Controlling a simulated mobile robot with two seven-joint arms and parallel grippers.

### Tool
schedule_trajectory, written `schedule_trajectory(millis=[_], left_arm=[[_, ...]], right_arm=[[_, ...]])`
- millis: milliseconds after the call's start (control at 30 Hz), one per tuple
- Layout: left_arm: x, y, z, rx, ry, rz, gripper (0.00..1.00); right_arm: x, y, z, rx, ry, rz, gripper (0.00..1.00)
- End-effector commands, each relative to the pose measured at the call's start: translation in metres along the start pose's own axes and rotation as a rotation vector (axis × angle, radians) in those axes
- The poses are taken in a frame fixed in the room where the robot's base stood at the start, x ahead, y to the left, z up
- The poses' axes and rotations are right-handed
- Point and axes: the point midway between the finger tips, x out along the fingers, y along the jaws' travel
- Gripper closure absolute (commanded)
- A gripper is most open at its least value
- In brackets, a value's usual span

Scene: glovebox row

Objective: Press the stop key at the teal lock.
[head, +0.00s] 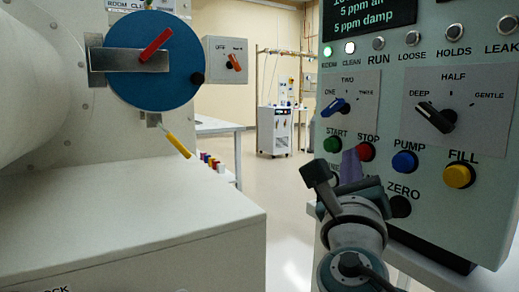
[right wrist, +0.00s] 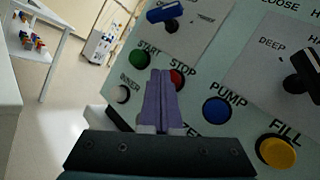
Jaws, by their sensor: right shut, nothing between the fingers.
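The red stop key (head: 366,151) is on the pale green control panel (head: 470,215), under the label STOP. My right gripper (head: 351,158) has purple fingers that are shut and empty. In the head view its fingertips are just left of the stop key. In the right wrist view the closed fingers (right wrist: 162,76) cover the left part of the red stop key (right wrist: 179,79). I cannot tell whether they touch it. The lock's teal part cannot be made out for certain; a blue round door (head: 155,85) shows at the left. My left gripper is not in view.
Near the stop key are the green start key (head: 332,144), the blue pump key (head: 404,162), the yellow fill key (head: 458,175) and a black zero key (head: 400,206). Above are a blue selector (head: 336,107) and a black selector (head: 437,117). A white box (head: 130,230) stands left.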

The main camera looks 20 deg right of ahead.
Motion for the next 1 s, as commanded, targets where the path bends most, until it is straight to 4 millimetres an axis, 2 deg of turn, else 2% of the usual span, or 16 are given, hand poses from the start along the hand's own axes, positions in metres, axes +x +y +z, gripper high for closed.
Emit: schedule_trajectory(millis=[200, 567, 1000], left_arm=[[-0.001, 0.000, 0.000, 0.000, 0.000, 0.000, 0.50], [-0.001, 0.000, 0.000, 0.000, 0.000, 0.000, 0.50], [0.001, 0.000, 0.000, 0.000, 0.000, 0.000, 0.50]], right_arm=[[-0.007, 0.005, 0.006, -0.001, -0.001, 0.002, 1.00], [-0.009, 0.006, 0.007, 0.000, -0.001, 0.002, 1.00], [-0.036, 0.027, 0.026, 0.000, 0.000, 0.003, 1.00]])
